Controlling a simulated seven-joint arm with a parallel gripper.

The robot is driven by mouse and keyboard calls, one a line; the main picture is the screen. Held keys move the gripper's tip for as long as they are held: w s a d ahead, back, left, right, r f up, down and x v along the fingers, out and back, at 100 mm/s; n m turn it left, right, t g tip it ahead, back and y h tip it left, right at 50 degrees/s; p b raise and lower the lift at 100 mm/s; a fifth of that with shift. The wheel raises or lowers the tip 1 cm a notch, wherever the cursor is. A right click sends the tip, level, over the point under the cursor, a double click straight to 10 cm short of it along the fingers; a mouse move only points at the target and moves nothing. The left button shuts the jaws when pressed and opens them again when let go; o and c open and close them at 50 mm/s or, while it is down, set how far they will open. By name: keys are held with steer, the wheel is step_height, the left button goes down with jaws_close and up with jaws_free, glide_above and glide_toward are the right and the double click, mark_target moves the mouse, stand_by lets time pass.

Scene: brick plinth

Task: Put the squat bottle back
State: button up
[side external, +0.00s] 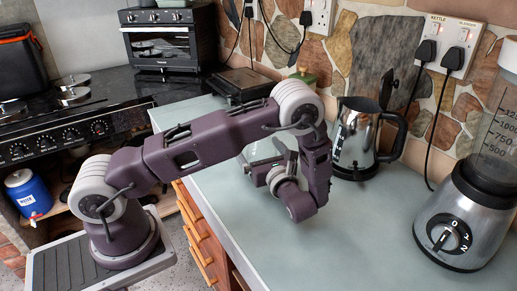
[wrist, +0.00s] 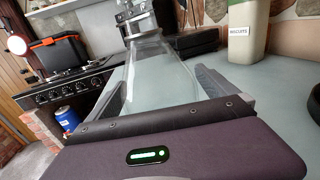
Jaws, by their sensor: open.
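My gripper (side external: 282,178) hangs low over the counter, left of the steel kettle. In the wrist view my gripper (wrist: 162,75) has its two grey fingers wide apart. My arm hides part of the counter in the side view.
The kettle (side external: 357,145) and blender (side external: 462,215) stand right of my gripper on the counter (side external: 345,235). A labelled canister (wrist: 240,28) stands at the back. A blue water container (side external: 28,193) is low at left. The counter's front middle is clear.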

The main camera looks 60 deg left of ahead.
steer(key=d, duration=0.3)
steer(key=s+d, duration=0.1)
steer(key=d, duration=0.3)
steer(key=s+d, duration=0.1)
steer(key=d, duration=0.3)
steer(key=shift+s+d, duration=0.15)
steer(key=shift+d, duration=0.05)
steer(key=s+a+r+n+g+h, duration=0.2)
steer(key=s+r+n+g+h, duration=0.3)
steer(key=s+r+n+h, duration=0.55)
steer(key=s+d+r+n+t+h, duration=0.7)
steer(key=s+n, duration=0.2)
steer(key=s, duration=0.1)
steer(key=shift+s+d+n, duration=0.35)
steer(key=shift+r, duration=0.15)
